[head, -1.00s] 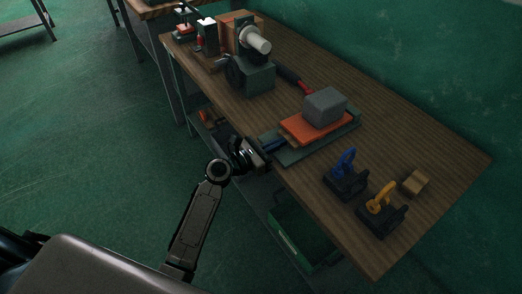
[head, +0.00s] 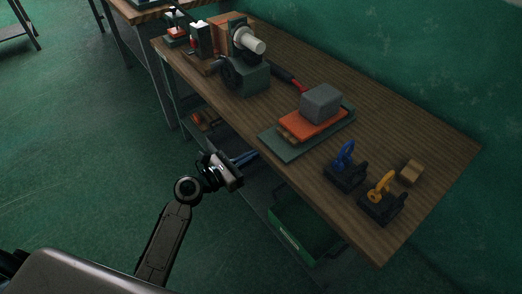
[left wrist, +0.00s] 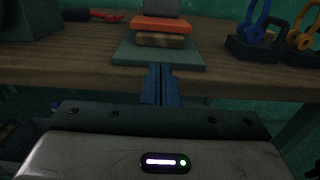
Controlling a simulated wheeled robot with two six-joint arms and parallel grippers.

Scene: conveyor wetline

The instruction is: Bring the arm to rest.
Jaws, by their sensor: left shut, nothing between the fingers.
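My left gripper (head: 245,158) is shut with nothing in it, beside the near long edge of the wooden workbench (head: 420,147). In the left wrist view its blue fingers (left wrist: 161,86) are together and point toward the bench edge. My left arm comes in from the lower left of the head view. My right gripper is not in view.
On the bench, a green mat (head: 283,148) bears an orange block (head: 313,124) with a grey block (head: 321,103) on top. A blue clamp (head: 345,168), a yellow clamp (head: 381,199) and a wooden block (head: 411,172) stand right. A green crate (head: 298,236) sits below.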

